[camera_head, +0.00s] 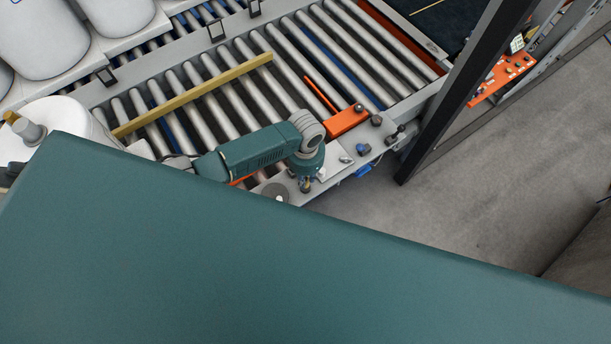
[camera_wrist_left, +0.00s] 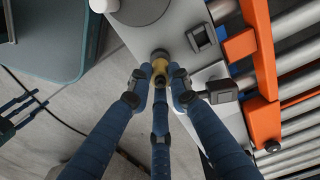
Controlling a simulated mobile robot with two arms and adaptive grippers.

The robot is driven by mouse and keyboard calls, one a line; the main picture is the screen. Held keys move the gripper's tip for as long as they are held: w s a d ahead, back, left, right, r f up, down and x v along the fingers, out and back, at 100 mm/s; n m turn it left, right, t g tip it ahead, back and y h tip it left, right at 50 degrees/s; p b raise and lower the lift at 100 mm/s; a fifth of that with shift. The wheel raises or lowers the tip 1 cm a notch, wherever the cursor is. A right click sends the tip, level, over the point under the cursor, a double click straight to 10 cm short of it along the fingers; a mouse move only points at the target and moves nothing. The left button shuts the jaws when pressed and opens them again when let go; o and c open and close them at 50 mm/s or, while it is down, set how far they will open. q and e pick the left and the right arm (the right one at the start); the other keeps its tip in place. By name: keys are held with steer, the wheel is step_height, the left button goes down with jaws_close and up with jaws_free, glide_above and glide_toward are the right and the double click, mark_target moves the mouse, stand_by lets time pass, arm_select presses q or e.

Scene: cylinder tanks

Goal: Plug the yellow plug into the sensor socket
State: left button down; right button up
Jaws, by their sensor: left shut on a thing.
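My left gripper (camera_wrist_left: 160,76) has its blue fingers closed around the yellow plug (camera_wrist_left: 160,66) in the left wrist view. In the head view the gripper (camera_head: 306,185) points down at the near edge of the conveyor, below my teal arm, and a little of the yellow plug shows between the fingers. A dark round end shows just beyond the plug in the wrist view, at the edge of a light grey plate (camera_wrist_left: 203,75). I cannot tell whether that end is part of the plug or the sensor socket, or whether they touch.
An orange bracket (camera_head: 346,121) stands on the conveyor's side frame beside the gripper. Rollers (camera_head: 235,105) with a long yellow bar (camera_head: 195,95) lie behind. White tanks (camera_head: 40,40) stand at upper left. A dark post (camera_head: 455,95) rises at right. Grey floor (camera_head: 470,200) is open there.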

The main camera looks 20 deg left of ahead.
arm_select(q)
steer(key=shift+f+b, duration=0.5)
steer(key=shift+f, duration=0.3)
steer(key=c, duration=1.5)
jaws_free()
steer(key=shift+c, duration=0.2)
steer(key=shift+r, duration=0.1)
steer(key=shift+r, duration=0.15)
step_height(320, 180, up, 12)
steer(key=shift+f, duration=0.2)
